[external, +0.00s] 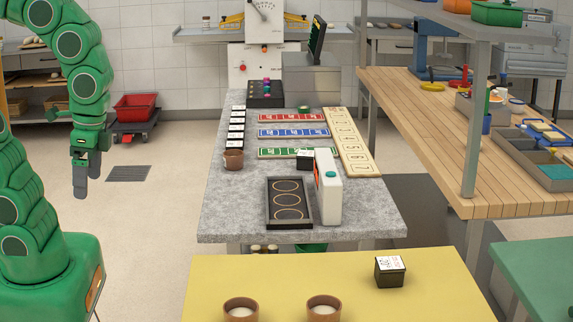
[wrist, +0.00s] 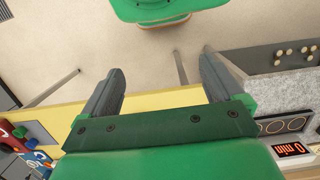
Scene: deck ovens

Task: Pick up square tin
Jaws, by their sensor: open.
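A dark square tin (external: 390,271) with a white printed label on top sits on the yellow table (external: 330,268) at its right side. A similar dark tin (external: 305,158) stands on the grey counter next to the white box-shaped timer (external: 328,190). A column of several small dark tins (external: 237,125) with white tops runs along the counter's left edge. My gripper (external: 81,182) hangs pointing down over the floor, left of the counter and apart from all tins. In the wrist view its two fingers (wrist: 161,68) are spread, with nothing between them. No tin is clear there.
Two brown cups (external: 241,308) stand at the yellow table's front edge. A wooden bench (external: 440,130) with a shelf above stands right. The floor around my gripper is mostly clear.

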